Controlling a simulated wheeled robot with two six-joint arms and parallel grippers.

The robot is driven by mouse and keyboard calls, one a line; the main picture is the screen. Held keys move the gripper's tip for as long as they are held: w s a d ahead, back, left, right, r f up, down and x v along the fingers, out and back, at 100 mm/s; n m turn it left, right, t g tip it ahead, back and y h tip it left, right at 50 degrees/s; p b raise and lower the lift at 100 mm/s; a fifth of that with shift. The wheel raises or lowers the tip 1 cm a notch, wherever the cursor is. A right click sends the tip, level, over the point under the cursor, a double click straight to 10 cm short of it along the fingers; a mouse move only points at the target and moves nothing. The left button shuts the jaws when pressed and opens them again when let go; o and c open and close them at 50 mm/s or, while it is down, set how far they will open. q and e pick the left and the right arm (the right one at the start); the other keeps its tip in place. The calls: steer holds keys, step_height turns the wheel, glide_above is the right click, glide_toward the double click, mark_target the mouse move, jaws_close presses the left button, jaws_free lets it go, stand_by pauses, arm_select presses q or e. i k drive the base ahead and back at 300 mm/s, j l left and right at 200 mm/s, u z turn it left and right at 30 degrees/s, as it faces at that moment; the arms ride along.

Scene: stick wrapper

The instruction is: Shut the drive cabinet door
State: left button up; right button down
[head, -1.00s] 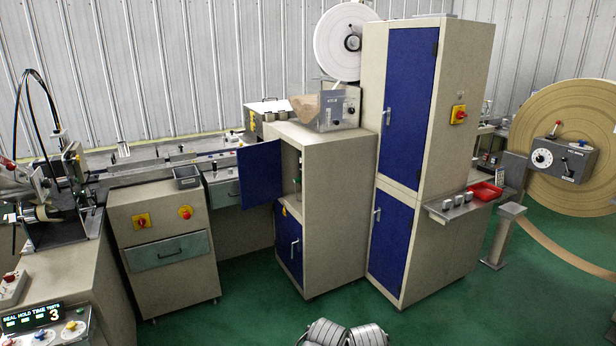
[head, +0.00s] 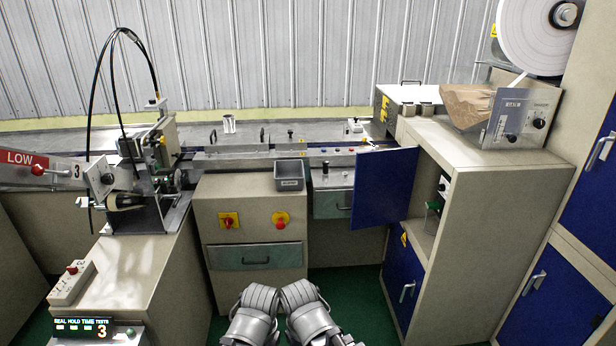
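The cabinet with the open door (head: 510,200) is a beige box right of centre in the head view. Its upper blue door (head: 385,195) stands swung out to the left, showing its broad face. The opening behind it shows a green part (head: 434,208) inside. The lower blue door (head: 402,282) of the same cabinet looks shut and has a silver handle. Two grey rounded parts of my own arms show at the bottom edge. Neither gripper's fingers show, and nothing of mine touches the door.
A beige cabinet with a drawer (head: 250,225) stands left of the open door, with a grey bin (head: 289,175) on top. A taller cabinet with blue doors (head: 552,285) stands at the right. Green floor (head: 345,295) is clear between the drawer cabinet and the open-door cabinet.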

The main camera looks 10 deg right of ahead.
mark_target(384, 178)
steer(key=i+j, duration=0.15)
steer(key=i, duration=0.4)
steer(key=i+j+z, duration=0.1)
steer(key=i, duration=0.45)
